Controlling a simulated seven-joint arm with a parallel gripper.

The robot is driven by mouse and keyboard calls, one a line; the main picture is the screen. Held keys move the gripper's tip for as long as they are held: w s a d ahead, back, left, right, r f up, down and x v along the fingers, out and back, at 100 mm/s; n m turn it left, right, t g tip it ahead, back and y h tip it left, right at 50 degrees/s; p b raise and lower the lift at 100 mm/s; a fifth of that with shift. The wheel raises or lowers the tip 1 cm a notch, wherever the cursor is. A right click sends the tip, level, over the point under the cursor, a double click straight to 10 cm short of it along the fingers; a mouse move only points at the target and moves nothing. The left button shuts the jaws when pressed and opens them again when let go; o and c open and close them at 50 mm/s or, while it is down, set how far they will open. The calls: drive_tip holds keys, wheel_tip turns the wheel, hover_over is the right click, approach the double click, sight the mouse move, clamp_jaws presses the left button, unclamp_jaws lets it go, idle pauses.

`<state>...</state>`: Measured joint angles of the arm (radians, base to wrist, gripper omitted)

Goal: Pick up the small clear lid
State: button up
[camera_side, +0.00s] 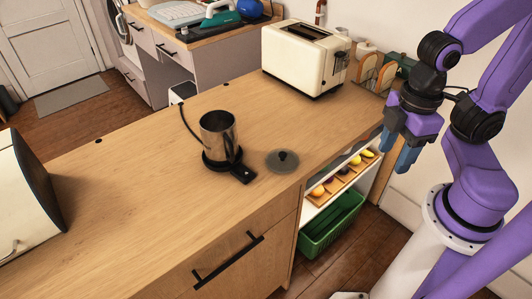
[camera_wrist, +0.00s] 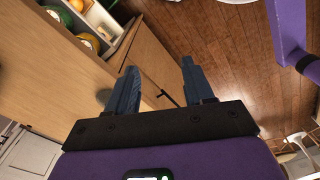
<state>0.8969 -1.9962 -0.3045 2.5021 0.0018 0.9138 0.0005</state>
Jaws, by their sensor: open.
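The small clear lid (camera_side: 282,161) lies flat on the wooden counter in the side view, a round greyish see-through disc with a dark knob on top. It is just right of a metal pot (camera_side: 218,133) on a black base with a handle pointing toward the front. My gripper (camera_side: 394,158) is to the right of the lid, beyond the counter's right edge, with its blue fingers pointing down. In the wrist view my gripper (camera_wrist: 160,66) is open, with nothing between the fingers.
A cream toaster (camera_side: 306,57) stands at the back right of the counter (camera_side: 120,200). Below the right end are a shelf of fruit (camera_side: 340,179) and a green crate (camera_side: 332,225). A dark-faced appliance (camera_side: 28,190) stands at the left. The counter around the lid's front is clear.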

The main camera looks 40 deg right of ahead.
wheel_tip(320, 180, up, 5)
drive_tip(key=m, duration=3.1)
hover_over(283, 154)
wheel_tip(283, 154, down, 18)
drive_tip(key=shift+w+r, duration=0.1)
drive_tip(key=shift+r, duration=0.15)
drive_tip(key=shift+c, duration=0.3)
clamp_jaws()
